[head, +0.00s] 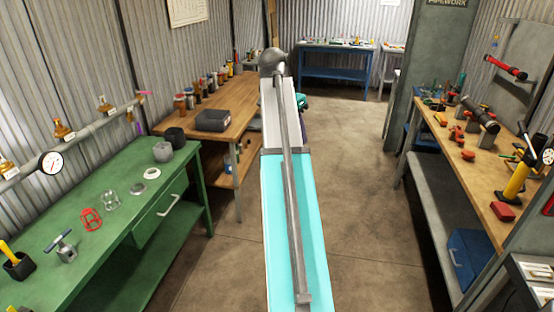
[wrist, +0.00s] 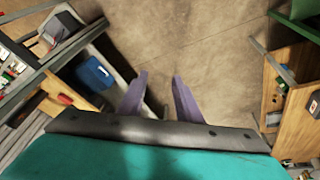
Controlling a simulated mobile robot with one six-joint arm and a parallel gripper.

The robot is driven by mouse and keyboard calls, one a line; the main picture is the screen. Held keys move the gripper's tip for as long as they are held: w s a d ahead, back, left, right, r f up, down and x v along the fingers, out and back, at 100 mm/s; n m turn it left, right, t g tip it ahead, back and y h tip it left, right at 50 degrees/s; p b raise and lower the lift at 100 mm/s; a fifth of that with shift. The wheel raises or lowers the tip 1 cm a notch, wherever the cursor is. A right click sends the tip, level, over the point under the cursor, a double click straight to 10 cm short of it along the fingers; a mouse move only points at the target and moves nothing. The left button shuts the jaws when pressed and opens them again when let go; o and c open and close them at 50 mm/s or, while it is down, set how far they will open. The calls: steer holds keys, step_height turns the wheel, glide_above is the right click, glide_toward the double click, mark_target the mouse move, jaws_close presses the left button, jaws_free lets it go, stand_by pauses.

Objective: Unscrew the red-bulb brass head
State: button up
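Several brass heads stand on the grey pipe (head: 85,122) along the left wall in the head view. One brass head (head: 63,131) is near the middle, another (head: 104,104) is farther along, and one (head: 7,167) is at the left edge. Their bulbs are too small for me to tell which is red. My gripper (wrist: 160,75) shows two purple fingers spread apart in the wrist view, with only floor between them. It is open and empty, away from the pipe. I cannot make out its fingers in the head view.
A pressure gauge (head: 51,163) sits on the pipe above the green bench (head: 120,230). The bench bears a red cage (head: 91,219) and a T-handled tool (head: 64,246). A wooden bench (head: 245,90) stands behind, another (head: 440,130) at right. Floor (head: 350,170) is clear between.

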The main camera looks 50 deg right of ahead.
steer(key=s+d+r+m, duration=0.2)
steer(key=s+r, duration=0.3)
steer(key=r, duration=0.6)
steer(key=shift+s+d+p, duration=0.3)
steer(key=shift+s+p, duration=0.05)
steer(key=shift+p, duration=0.1)
steer(key=shift+s+m+h, duration=0.1)
steer(key=shift+m+h, duration=0.2)
